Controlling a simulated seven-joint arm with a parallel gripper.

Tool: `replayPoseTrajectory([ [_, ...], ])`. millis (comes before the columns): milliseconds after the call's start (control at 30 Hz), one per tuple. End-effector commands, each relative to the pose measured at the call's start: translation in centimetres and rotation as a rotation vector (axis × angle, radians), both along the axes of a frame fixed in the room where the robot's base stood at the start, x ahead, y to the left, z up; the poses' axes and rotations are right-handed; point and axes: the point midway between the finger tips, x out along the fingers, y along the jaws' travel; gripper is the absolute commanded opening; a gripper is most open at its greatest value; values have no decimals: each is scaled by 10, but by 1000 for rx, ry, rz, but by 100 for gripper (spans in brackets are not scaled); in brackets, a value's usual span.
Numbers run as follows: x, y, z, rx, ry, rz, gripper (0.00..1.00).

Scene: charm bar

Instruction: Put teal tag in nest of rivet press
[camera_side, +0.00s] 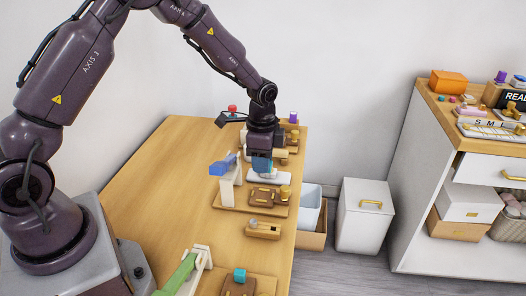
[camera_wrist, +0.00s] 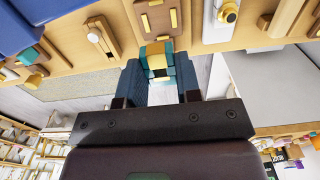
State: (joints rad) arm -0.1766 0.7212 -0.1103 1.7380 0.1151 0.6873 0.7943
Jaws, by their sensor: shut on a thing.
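My gripper (camera_side: 262,165) is over the workbench, above the white pad behind the blue-levered press. In the wrist view my gripper (camera_wrist: 161,88) is shut on the teal tag (camera_wrist: 182,72), which shows teal and gold between the blue fingers. In the side view the fingers mostly hide the tag. A press with a blue lever (camera_side: 222,166) and white post stands on a wooden base; its brown nest plate (camera_side: 264,196) is in front of my gripper. Another press with a green lever (camera_side: 180,275) stands at the near edge. I cannot tell which one is the rivet press.
A teal block (camera_side: 239,275) sits by the green-levered press. A small wooden holder (camera_side: 263,229) lies between the two presses. A red knob (camera_side: 232,108) and purple piece (camera_side: 293,117) are at the far end. Bins (camera_side: 365,215) stand beyond the bench edge. The bench's left side is clear.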

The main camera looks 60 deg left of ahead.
Motion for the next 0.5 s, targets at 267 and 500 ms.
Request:
replayPoseTrajectory([
  [267, 0, 0, -10, 1, -2, 1, 14],
  [500, 0, 0, -11, -1, -1, 3, 14],
])
